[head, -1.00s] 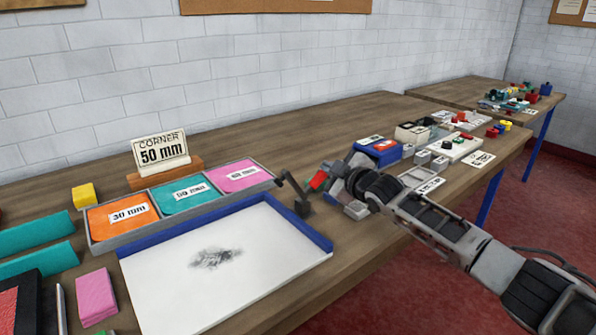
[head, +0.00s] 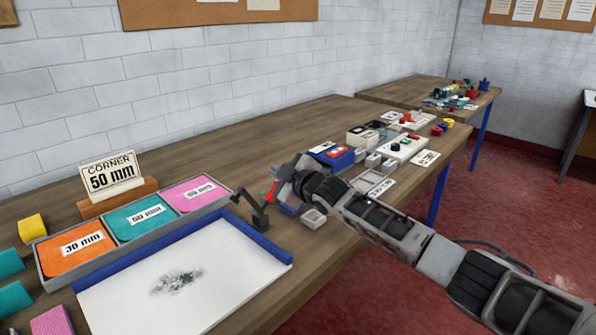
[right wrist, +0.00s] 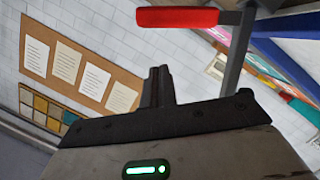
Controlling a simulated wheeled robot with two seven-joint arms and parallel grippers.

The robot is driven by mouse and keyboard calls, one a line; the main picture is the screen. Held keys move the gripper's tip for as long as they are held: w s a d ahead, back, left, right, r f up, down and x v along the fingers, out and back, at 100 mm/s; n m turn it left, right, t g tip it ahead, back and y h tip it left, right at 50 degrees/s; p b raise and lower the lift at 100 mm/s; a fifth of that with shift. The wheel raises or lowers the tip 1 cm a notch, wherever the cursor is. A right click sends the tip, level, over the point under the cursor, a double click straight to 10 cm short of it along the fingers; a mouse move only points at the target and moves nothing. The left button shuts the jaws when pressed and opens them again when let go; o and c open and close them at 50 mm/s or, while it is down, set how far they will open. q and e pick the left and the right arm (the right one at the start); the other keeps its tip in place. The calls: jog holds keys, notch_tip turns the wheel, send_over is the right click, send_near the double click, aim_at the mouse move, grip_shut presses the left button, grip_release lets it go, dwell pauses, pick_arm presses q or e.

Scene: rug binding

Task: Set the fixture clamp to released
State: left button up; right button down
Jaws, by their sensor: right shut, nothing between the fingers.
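The fixture clamp (head: 254,212) is a dark clamp with a red-tipped handle, standing at the right corner of the white board with blue edging (head: 190,272). Its red handle (head: 270,192) shows beside my right gripper (head: 277,186). In the right wrist view the red handle (right wrist: 177,17) and its grey lever (right wrist: 238,50) appear at the top, beyond the fingers (right wrist: 158,86). My right gripper is shut and empty; I cannot tell whether it touches the handle. The gripper partly hides the clamp area in the head view. My left gripper is out of view.
A grey tray with orange, teal and pink sections (head: 140,222) lies behind the board, with a "CORNER 50 mm" sign (head: 112,174) behind it. A small grey box (head: 313,219) and a blue box (head: 333,157) stand near my right gripper. A second table (head: 400,93) is farther back.

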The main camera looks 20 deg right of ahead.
pick_arm(q)
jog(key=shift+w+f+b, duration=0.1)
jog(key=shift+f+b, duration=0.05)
jog(key=shift+b, duration=1)
pick_arm(e)
jog(key=v, duration=1)
jog(key=shift+r, duration=0.25)
jog(key=shift+d, duration=0.15)
